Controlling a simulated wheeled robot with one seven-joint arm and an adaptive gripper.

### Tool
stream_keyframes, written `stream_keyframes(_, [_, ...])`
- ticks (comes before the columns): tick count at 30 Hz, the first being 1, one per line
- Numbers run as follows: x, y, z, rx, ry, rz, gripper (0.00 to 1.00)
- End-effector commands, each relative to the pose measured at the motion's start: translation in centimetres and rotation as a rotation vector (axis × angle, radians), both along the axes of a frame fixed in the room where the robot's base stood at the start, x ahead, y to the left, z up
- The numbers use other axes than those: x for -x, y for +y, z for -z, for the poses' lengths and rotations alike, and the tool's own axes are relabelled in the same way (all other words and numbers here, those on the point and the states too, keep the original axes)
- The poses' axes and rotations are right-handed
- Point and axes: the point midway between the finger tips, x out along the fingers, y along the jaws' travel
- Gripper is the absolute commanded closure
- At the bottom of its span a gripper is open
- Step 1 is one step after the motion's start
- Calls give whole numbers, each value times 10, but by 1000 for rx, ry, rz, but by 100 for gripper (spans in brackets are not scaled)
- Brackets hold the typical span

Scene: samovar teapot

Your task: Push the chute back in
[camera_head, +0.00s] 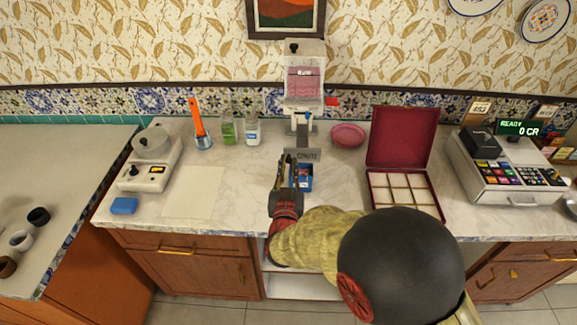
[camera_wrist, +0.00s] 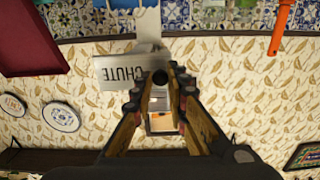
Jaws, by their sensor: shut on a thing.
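The chute (camera_head: 302,154) is a grey piece with a plate lettered CHUTE, below the clear dispenser (camera_head: 304,85) with pink contents at the back of the counter. In the wrist view the chute plate (camera_wrist: 118,73) shows upside down, left of the fingertips. My gripper (camera_head: 289,165) reaches up to the chute's left front side. In the wrist view my gripper (camera_wrist: 161,82) has its fingertips closed around a small dark round knob (camera_wrist: 160,77) at the plate's edge. How the knob joins the chute is partly hidden by the fingers.
A blue box (camera_head: 306,177) stands just below the chute, close to my gripper. An open red case (camera_head: 403,142) and a pink dish (camera_head: 347,134) are to the right. A white sheet (camera_head: 190,191) lies left. Bottles (camera_head: 252,131) stand behind it.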

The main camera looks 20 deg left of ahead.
Motion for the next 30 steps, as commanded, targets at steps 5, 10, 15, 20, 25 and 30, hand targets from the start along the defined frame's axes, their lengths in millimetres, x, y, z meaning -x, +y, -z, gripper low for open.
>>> stream_keyframes(5, [-3,1,0,0,-1,-1,100])
stream_keyframes(10, [-26,6,2,-1,-2,0,100])
stream_keyframes(15, [-66,15,2,-2,-4,1,100])
stream_keyframes(20, [-102,24,2,-1,-2,1,100])
stream_keyframes(25, [-131,32,1,1,-1,-1,100])
stream_keyframes(30, [-147,36,0,0,0,-1,100])
